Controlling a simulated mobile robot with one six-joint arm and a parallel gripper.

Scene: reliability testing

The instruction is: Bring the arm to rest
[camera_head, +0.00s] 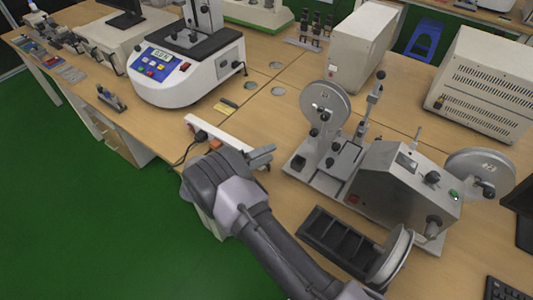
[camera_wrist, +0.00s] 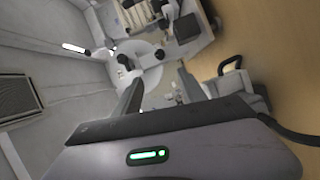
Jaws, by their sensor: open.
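My gripper (camera_head: 262,157) is at the end of my dark grey arm, near the middle of the head view. It hangs over the front edge of the wooden table, left of the grey reel machine (camera_head: 392,180). In the wrist view my gripper's two fingers (camera_wrist: 160,92) stand apart with nothing held between them. The reel machine's parts show beyond the fingers there. A white bar-shaped part (camera_head: 222,134) lies by my wrist, partly hidden behind it.
A white tester with a blue panel (camera_head: 165,62) stands at the back left. A dark compartment tray (camera_head: 338,240) lies right of my forearm. A vented metal box (camera_head: 485,85) stands at the right. Bare table (camera_head: 262,110) lies beyond my gripper. Green floor (camera_head: 80,210) is open at left.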

